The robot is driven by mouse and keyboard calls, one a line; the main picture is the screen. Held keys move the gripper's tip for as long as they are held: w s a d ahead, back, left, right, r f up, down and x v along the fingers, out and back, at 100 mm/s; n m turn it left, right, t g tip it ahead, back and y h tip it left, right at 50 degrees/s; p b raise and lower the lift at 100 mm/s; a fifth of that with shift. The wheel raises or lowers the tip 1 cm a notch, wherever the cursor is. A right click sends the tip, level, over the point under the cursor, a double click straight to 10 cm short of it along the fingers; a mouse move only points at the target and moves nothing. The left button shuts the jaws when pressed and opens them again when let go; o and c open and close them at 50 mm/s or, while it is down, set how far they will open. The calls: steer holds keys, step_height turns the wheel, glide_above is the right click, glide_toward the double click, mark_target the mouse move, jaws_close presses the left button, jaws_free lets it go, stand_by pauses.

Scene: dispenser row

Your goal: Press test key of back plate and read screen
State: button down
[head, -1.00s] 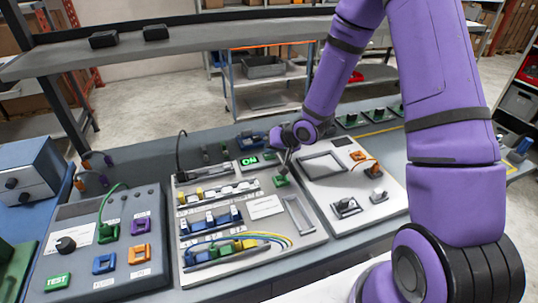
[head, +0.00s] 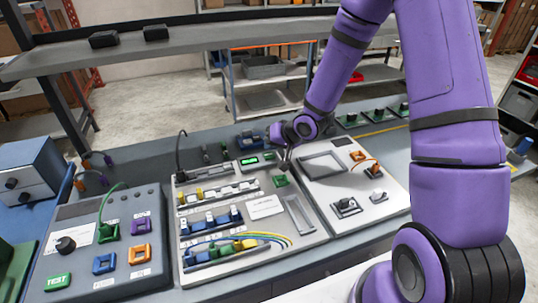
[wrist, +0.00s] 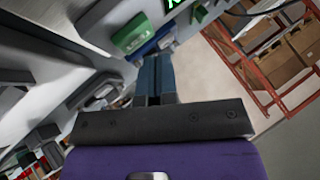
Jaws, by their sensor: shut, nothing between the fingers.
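The middle light-grey plate (head: 222,264) carries a small screen (head: 249,161) at its far edge. The screen is lit green in the head view, with no readable text. In the wrist view only a corner of a dark display with bright green marks (wrist: 174,4) shows at the top. A green key (head: 281,181) sits at the plate's right side. A green block (wrist: 137,33) shows left of the fingers in the wrist view; its lettering is unreadable. My gripper (head: 284,168) is shut and empty, pointing down just above and behind the green key, apparently clear of it.
A left grey panel (head: 150,283) has a green TEST key (head: 57,281), a black knob (head: 66,245) and a dark display. A right white plate (head: 335,222) carries a frame and latches. Coloured blocks and wires crowd the middle plate. A shelf (head: 180,45) spans above the bench.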

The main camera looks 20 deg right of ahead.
mark_target(271, 153)
steer(key=shift+r, duration=2.55)
steer(key=shift+d+r, duration=0.1)
steer(key=shift+r, duration=0.05)
steer(key=s+d+r+h, duration=0.3)
steer(key=s+r, duration=0.3)
steer(key=r, duration=0.3)
steer(key=s+d+r+h, duration=0.4)
steer(key=s+r, duration=0.1)
steer(key=r, duration=0.4)
steer(key=s+r+n+g, duration=0.1)
steer(key=s+r, duration=0.3)
steer(key=s, duration=0.7)
steer(key=s+r+g+y, duration=0.1)
steer(key=s+r, duration=0.4)
steer(key=s, duration=0.6)
steer(key=shift+a+n+y, duration=0.3)
steer(key=shift+a+n, duration=0.1)
steer(key=shift+a, duration=0.05)
